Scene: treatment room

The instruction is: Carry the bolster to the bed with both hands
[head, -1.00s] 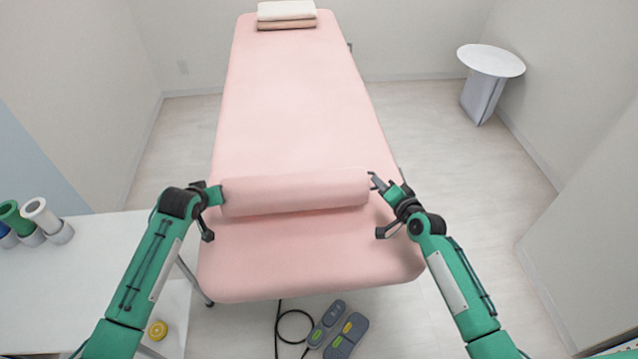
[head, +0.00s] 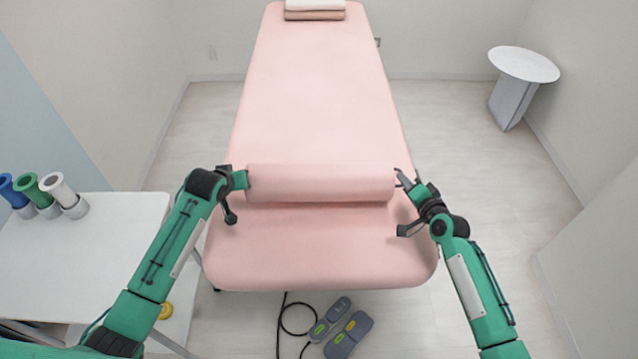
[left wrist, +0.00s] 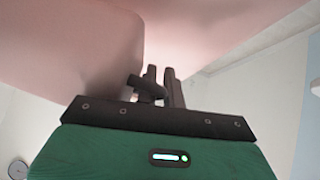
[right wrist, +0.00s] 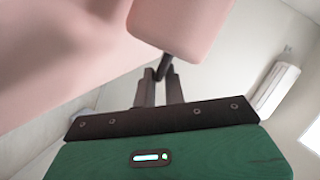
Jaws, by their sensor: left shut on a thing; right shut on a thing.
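The pink bolster (head: 320,184) lies crosswise over the near part of the pink bed (head: 318,95) in the head view. A shadow runs below it; I cannot tell whether it touches the bed top. My left gripper (head: 243,179) is shut on the bolster's left end, and my right gripper (head: 403,180) is shut on its right end. The bolster also fills the upper left of the left wrist view (left wrist: 80,55) and shows at the top of the right wrist view (right wrist: 180,25). The exact grip on each end is partly hidden.
Folded towels (head: 315,10) lie at the bed's far end. A white side table (head: 90,245) with colored rolls (head: 32,190) stands left. A round white table (head: 523,65) stands at the back right. A hand control (head: 348,335) with a cable lies on the floor below the bed's near edge.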

